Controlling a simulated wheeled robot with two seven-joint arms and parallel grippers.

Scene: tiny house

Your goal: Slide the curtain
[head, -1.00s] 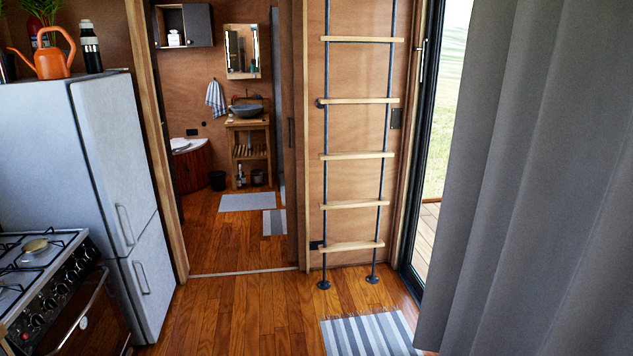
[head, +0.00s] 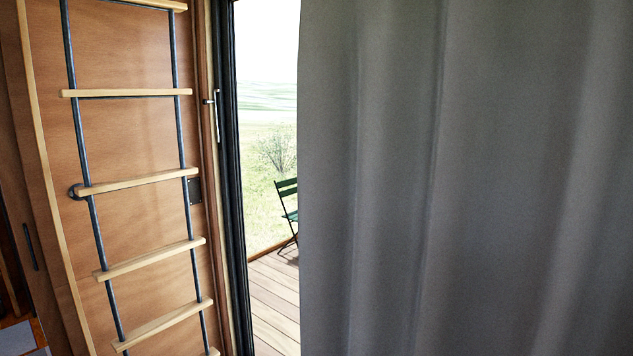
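The grey curtain (head: 450,180) hangs in tall vertical folds and fills the right half of the head view. Its left edge hangs free, a little to the right of the black door frame (head: 236,180). A strip of the glass door opening shows between the frame and the curtain. The curtain's top, bottom and right edge are outside the view. Neither of my grippers shows in the view.
A ladder with wooden rungs (head: 135,188) and dark metal rails stands against the wooden wall on the left. A metal door handle (head: 217,115) is on the door frame. Outside are a wooden deck (head: 272,300), a green folding chair (head: 288,212) and grass.

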